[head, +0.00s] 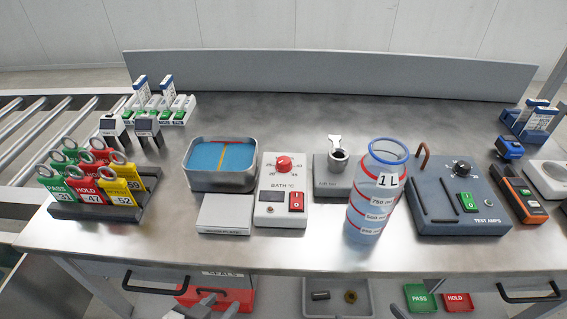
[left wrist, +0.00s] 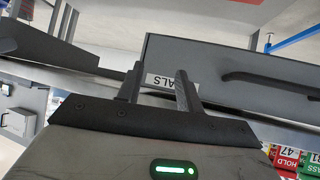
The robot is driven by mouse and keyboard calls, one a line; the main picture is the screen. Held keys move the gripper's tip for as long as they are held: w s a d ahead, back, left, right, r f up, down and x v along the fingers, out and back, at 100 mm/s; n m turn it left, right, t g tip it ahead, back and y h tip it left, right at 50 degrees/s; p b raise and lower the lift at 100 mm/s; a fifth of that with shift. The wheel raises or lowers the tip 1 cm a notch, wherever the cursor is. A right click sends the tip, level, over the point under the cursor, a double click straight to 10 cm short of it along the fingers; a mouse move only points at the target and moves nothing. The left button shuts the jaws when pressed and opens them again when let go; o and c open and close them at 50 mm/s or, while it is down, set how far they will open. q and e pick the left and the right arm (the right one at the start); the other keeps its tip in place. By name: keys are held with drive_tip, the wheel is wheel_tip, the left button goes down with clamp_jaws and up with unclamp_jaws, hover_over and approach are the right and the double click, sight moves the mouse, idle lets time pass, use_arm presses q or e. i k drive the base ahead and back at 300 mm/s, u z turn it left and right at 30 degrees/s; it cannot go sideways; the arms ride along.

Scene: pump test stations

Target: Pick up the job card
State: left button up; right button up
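No card in view is readably marked as a job card. White cards with blue tops (head: 141,88) stand upright at the back left of the bench, and similar cards (head: 541,119) stand in a blue holder at the far right.
The steel bench (head: 290,115) carries a rack of PASS, HOLD and yellow tags (head: 97,203), a blue bath (head: 221,181), a 1L bottle (head: 375,205) and a test box (head: 457,205). Handled drawers (head: 155,280) and a red box (head: 240,299) are below.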

sight(541, 116)
drive_tip(key=k, duration=1)
drive_tip(key=u, duration=0.95)
drive_tip(key=i, duration=0.7)
drive_tip(key=z, duration=2.3)
drive_tip(key=i, duration=0.5)
